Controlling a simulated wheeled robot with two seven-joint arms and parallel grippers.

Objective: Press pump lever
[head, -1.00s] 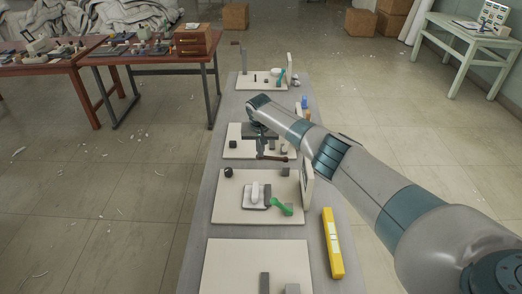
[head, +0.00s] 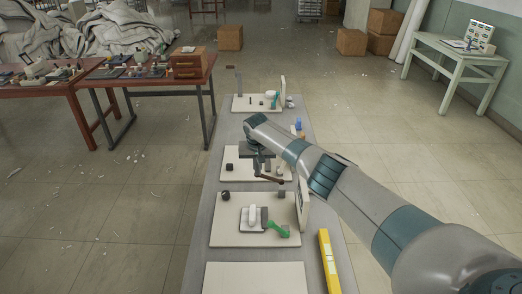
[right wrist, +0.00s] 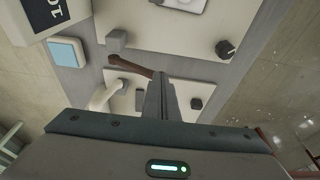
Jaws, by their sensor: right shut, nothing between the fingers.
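A brown lever (head: 270,180) sits on the middle white board (head: 240,176) of the long grey table. In the right wrist view the lever (right wrist: 130,65) runs from a grey block to close by my fingertips; I cannot tell whether they touch it. A white curved spout (right wrist: 105,96) rises from the same board. My right gripper (head: 257,170) is over this board, fingers pointing down and shut with nothing between them. The fingers also show in the right wrist view (right wrist: 161,90). My arm hides part of the board. My left gripper is not in view.
A nearer board (head: 228,232) carries a black knob, a white switch and a green lever (head: 278,229). A yellow bar (head: 328,262) lies at the table's right edge. A far board (head: 246,103) holds more fixtures. A blue square (right wrist: 67,51) shows in the wrist view.

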